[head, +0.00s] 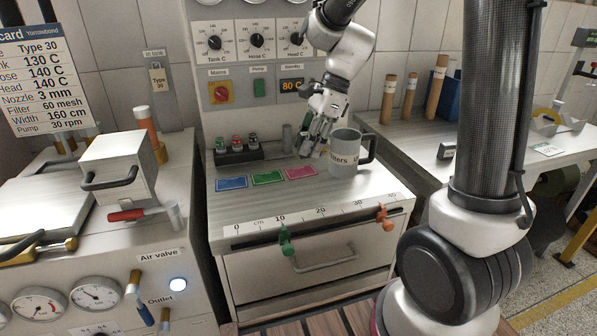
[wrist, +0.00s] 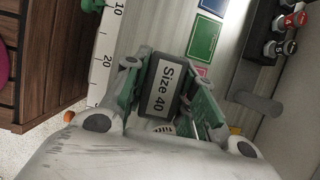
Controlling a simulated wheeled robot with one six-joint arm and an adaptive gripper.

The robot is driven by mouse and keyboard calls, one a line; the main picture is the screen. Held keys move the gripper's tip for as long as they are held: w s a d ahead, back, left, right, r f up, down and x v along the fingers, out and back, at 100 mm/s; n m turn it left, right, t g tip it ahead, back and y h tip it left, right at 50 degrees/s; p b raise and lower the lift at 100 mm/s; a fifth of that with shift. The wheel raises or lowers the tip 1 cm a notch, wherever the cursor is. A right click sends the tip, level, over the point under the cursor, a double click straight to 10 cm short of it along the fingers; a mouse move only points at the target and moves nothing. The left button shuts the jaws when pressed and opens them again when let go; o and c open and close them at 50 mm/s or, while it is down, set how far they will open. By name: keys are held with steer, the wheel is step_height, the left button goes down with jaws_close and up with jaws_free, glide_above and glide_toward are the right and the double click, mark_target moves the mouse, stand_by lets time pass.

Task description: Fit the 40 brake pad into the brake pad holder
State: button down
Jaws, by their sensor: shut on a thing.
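My gripper (head: 312,150) points down over the drawer cabinet's top, just left of the grey mug. In the wrist view its two green-lined fingers (wrist: 163,95) are shut on a dark block labelled "Size 40" (wrist: 166,88), which I take as the 40 brake pad. In the head view the fingers hide most of the pad. I cannot tell for sure which thing is the brake pad holder.
Blue (head: 231,184), green (head: 267,178) and pink (head: 301,172) cards lie in front of the rack. A grey mug marked "Filters" (head: 344,160) stands close right of my gripper. A grey cylinder (head: 287,138) stands behind. A ruler (head: 318,212) with clamps runs along the front edge.

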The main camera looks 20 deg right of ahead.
glide_above(302, 189)
steer(key=d, duration=0.2)
steer(key=f, duration=0.5)
steer(key=shift+a+f, duration=0.2)
steer(key=shift+f, duration=2.3)
steer(key=shift+f, duration=0.15)
steer(key=c, duration=1.2)
jaws_free()
steer(key=shift+o, duration=0.2)
